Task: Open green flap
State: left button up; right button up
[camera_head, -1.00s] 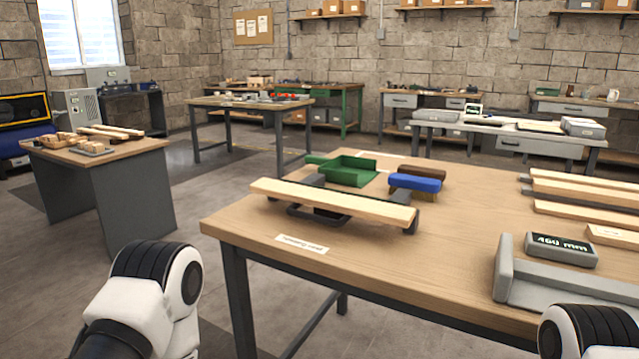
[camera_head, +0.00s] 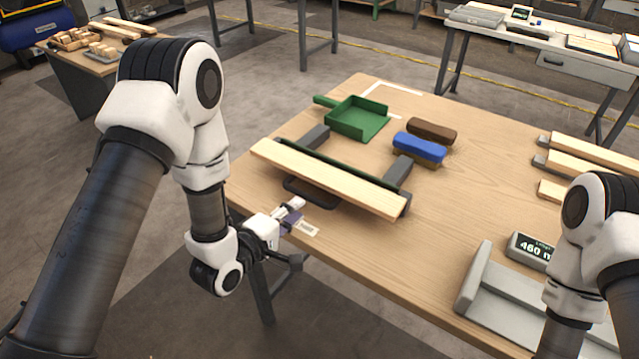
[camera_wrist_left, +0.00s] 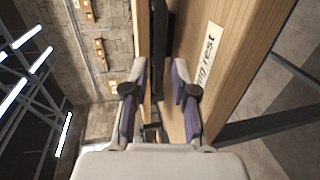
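A long pale wooden plank (camera_head: 325,177) lies across a grey and black fixture on the table. A dark green strip (camera_head: 322,160) runs along the plank's far side, mostly hidden by it; I cannot tell whether this is the flap. My left gripper (camera_head: 297,208) is at the table's front edge, beside the black handle-like frame (camera_head: 310,194) under the plank and over the paper label. In the left wrist view the left gripper (camera_wrist_left: 158,78) has its fingers apart with nothing held. My right arm is at the right; its gripper is out of view.
A green dustpan (camera_head: 358,120), a blue brush (camera_head: 419,149) and a brown block (camera_head: 432,131) lie behind the plank. A grey tray (camera_head: 490,285) and a display (camera_head: 530,250) stand at front right. More planks (camera_head: 590,153) lie at the right. Mid-table is clear.

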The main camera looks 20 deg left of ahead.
aim_at(310, 200)
pick_arm(q)
jog(key=shift+r+p+x, duration=0.25)
jog(key=shift+p+x, duration=0.1)
jog(key=shift+x, duration=0.8)
jog(key=x, duration=0.4)
jog(key=shift+w+d+f, duration=0.15)
jog(key=shift+w+f, duration=0.1)
jog(key=shift+f, duration=0.05)
jog(key=shift+s, duration=0.15)
jog(key=shift+c, duration=0.4)
grip_shut()
jog(key=shift+r+p, duration=0.15)
jog(key=shift+p, duration=0.2)
